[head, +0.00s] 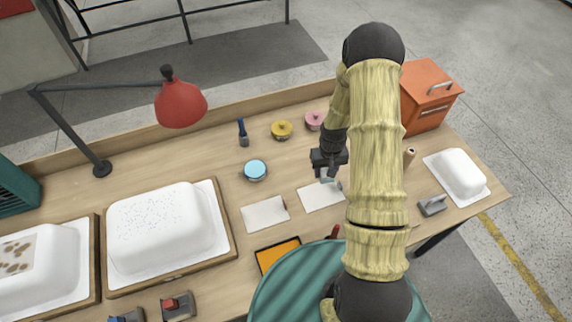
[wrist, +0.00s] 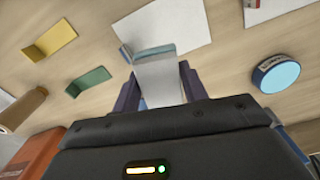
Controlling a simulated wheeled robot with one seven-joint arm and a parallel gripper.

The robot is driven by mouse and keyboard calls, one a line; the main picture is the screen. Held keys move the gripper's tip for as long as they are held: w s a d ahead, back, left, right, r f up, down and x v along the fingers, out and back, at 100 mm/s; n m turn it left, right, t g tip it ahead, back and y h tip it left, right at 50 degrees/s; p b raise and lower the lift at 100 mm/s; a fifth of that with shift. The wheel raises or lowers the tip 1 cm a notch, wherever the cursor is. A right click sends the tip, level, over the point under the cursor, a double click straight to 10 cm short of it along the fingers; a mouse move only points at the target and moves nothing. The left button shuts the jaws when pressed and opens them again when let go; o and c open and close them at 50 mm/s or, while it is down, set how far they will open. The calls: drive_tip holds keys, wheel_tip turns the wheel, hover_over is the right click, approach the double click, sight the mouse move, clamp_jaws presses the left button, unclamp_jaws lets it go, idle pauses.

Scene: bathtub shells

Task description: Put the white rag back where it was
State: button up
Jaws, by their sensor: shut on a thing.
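My gripper (head: 328,170) is above the right part of the workbench, over the back edge of a white sheet (head: 321,197). Its fingers are shut on a pale, whitish folded piece (wrist: 160,82) with a blue-green upper edge. It looks like the white rag, but I cannot be sure. In the wrist view it stands between the two dark fingers, in front of the white sheet (wrist: 175,25). In the head view only a small pale bit shows below the fingers.
Another white sheet (head: 265,213) lies left of my gripper. A blue-topped tin (head: 256,170), a yellow tin (head: 282,129) and a pink tin (head: 315,121) stand nearby. Yellow (wrist: 50,40) and green (wrist: 89,81) folded pieces lie left in the wrist view. White tub shells (head: 165,230) fill the left.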

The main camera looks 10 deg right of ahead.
drive_tip(key=shift+a, duration=0.1)
idle(0.3)
drive_tip(key=shift+w+f+b, duration=0.2)
drive_tip(key=shift+w+b, duration=0.1)
drive_tip(key=shift+b, duration=0.05)
drive_tip(key=w+a+r+m+b, duration=0.2)
drive_tip(key=w+a+b, duration=0.5)
drive_tip(key=w+b, duration=0.5)
drive_tip(key=shift+b, duration=0.8)
drive_tip(key=shift+a, duration=0.1)
drive_tip(key=shift+f+p, duration=0.5)
drive_tip(key=shift+f, duration=2.65)
